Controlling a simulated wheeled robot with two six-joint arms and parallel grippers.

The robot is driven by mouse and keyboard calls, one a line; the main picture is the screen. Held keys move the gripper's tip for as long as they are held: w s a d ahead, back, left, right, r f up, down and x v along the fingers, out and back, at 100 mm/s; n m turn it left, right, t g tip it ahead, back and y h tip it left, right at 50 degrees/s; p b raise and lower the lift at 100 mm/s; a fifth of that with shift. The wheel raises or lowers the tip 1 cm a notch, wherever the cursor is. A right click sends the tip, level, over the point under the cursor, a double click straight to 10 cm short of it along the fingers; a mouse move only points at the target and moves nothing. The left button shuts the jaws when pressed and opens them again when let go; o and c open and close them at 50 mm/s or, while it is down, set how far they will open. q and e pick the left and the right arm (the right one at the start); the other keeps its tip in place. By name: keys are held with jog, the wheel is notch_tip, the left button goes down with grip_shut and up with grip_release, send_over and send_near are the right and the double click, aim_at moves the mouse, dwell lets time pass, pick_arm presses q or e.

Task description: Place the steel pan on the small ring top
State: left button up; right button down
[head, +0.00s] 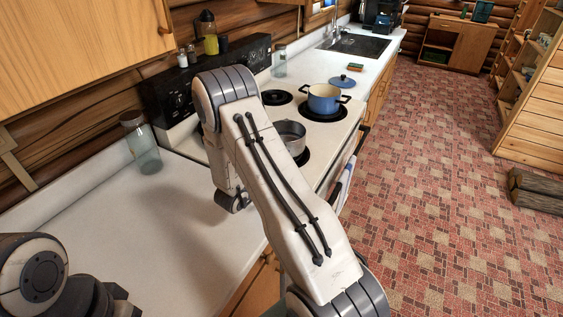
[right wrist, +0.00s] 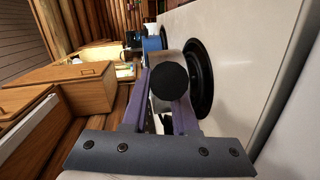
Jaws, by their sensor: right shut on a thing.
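The steel pan (head: 291,134) shows past the right edge of my right arm in the head view, above or on the front-left area of the stove; a black ring (head: 303,157) shows at its lower edge. In the right wrist view my right gripper (right wrist: 165,88) is shut on the pan's handle, whose dark round end (right wrist: 170,81) faces the camera. Whether the pan touches the stove cannot be told. A small black ring (head: 275,98) at the back right of the stove is empty. My left gripper is out of view.
A blue pot (head: 322,99) stands on the front-right ring (head: 324,116), close to the pan. A blue lid (head: 342,81) lies on the counter beyond. A glass jar (head: 143,150) stands on the left counter, which is otherwise clear. The control panel (head: 180,98) rises behind the stove.

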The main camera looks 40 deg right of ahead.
jog(key=shift+f, duration=0.7)
jog(key=c, duration=0.7)
grip_release()
jog(key=shift+f, duration=0.1)
jog(key=b+v, duration=0.2)
jog(key=v, duration=1)
